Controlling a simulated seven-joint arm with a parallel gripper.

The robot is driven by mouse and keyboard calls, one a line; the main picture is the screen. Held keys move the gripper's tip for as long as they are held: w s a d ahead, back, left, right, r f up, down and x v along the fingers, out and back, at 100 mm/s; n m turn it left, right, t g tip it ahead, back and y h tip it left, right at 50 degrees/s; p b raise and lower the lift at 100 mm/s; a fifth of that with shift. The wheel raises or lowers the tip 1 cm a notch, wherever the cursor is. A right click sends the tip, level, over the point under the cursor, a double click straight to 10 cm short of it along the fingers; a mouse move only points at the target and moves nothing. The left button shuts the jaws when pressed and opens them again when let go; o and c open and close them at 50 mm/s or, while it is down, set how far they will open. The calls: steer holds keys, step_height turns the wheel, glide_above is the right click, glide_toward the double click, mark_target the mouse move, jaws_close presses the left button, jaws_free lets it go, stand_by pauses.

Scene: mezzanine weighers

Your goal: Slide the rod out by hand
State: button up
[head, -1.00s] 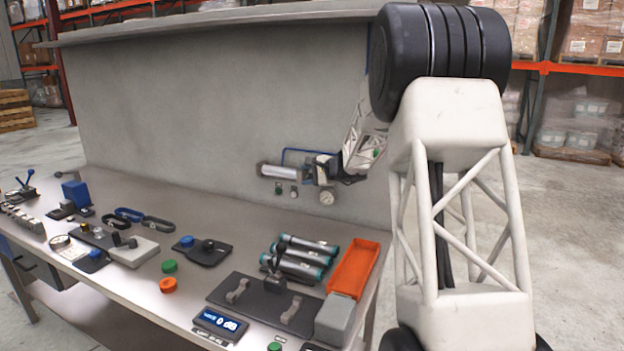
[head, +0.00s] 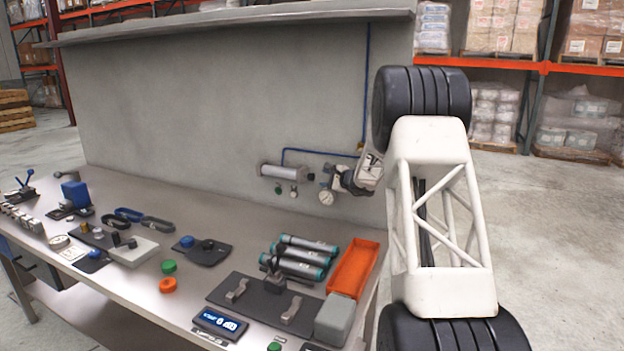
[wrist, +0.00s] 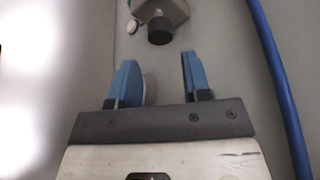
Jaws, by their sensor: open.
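A silver cylinder (head: 284,172) with dark end caps is mounted low on the grey back panel. I cannot make out its rod clearly in the head view. My gripper (head: 338,180) is at the panel, right of the cylinder and apart from it. The wrist view shows my gripper (wrist: 158,62) with two blue fingers apart and nothing held between them. A dark round knob or end piece (wrist: 160,31) on a pale fitting is beyond the fingertips; I cannot tell whether it belongs to the cylinder.
A round gauge (head: 326,198) is just below my gripper. A blue hose (head: 367,90) runs along the panel. On the bench are teal-ended tubes (head: 302,257), an orange tray (head: 345,283) and a display box (head: 220,323). The panel's left part is clear.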

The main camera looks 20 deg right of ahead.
mark_target(315, 177)
steer(key=shift+w+a, duration=0.1)
steer(key=shift+x, duration=3.75)
steer(key=shift+c, duration=0.2)
jaws_close()
